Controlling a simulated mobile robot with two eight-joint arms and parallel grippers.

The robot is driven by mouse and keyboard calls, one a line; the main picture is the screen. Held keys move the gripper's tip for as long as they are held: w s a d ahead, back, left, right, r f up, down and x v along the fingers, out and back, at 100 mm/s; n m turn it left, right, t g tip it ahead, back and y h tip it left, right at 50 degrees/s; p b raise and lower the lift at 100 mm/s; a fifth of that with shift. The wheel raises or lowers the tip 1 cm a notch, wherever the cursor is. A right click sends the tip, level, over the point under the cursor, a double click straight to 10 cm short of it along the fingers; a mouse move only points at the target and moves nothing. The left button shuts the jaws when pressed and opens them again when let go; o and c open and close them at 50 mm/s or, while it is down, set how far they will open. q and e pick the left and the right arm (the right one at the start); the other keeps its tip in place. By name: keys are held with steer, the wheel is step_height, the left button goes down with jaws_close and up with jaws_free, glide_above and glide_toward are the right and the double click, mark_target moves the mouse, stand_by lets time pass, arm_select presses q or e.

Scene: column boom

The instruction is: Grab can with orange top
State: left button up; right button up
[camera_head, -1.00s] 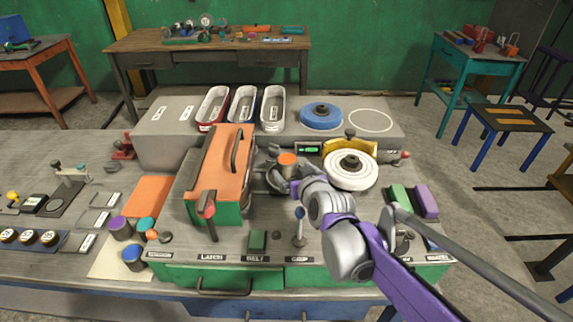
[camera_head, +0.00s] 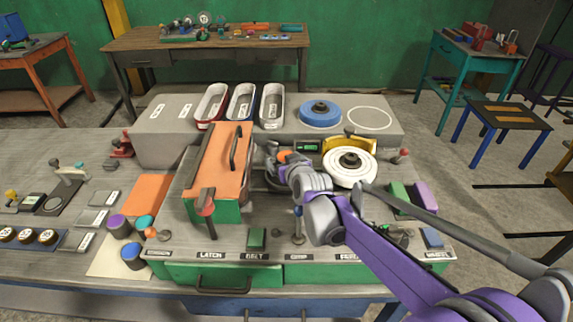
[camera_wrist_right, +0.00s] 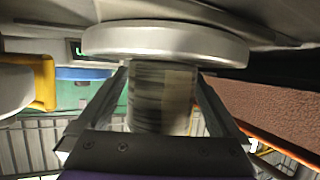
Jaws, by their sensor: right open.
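The can with the orange top (camera_head: 283,155) stands behind the green machine's front, right of the orange hood, in the head view. My right gripper (camera_head: 277,160) is at the can and partly covers its orange top. In the right wrist view the can's striped body (camera_wrist_right: 160,97) is between the two open fingers of my right gripper (camera_wrist_right: 163,92). A wide pale round rim (camera_wrist_right: 165,42) shows above that body. Whether a finger touches the can is hard to tell. My left gripper is not in view.
The orange hood (camera_head: 222,162) with its handle stands close left of the gripper. A white wheel (camera_head: 350,166) with a yellow guard is close right. Purple (camera_head: 119,222), teal (camera_head: 145,222) and blue (camera_head: 132,252) topped cans stand at the front left. Trays (camera_head: 242,102) stand behind.

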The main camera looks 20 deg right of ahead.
jaws_close()
stand_by(0.3)
